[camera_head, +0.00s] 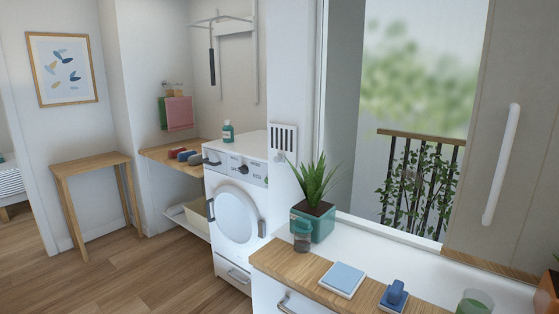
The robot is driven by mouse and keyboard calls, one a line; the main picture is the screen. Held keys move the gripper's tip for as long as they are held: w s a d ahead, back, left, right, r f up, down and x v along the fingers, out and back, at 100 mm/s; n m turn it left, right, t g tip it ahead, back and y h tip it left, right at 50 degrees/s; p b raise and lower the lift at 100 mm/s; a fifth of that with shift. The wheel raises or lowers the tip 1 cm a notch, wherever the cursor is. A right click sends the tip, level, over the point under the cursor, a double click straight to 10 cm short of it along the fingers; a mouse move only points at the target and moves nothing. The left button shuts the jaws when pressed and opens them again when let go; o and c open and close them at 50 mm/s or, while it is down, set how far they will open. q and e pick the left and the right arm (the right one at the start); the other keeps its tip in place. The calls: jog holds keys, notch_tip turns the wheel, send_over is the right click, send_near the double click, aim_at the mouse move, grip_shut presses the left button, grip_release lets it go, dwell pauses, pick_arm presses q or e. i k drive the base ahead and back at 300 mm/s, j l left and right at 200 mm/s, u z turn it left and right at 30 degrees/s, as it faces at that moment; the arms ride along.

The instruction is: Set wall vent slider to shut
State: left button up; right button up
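A white wall vent (284,127) with dark vertical slots is fixed to the narrow wall between the washing machine and the window. A small pale slider (280,157) seems to sit at its lower edge; it is too small to tell its exact position. The dark slots show between the white bars. The tips of a potted plant's leaves come close to the vent's lower right. Neither of my grippers is in view.
A spiky plant in a teal pot (313,226) and a small jar (302,237) stand on the wooden counter (290,262) below the vent. A blue-topped pad (343,278), a blue object (396,292) and a green glass (475,302) lie farther right. A washing machine (236,178) stands left.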

aim_at(281, 157)
jog(key=i+z, duration=0.35)
jog(key=i+j+z, duration=0.15)
jog(key=z, duration=0.15)
jog(key=i+j+z, duration=0.35)
jog(key=l, duration=0.1)
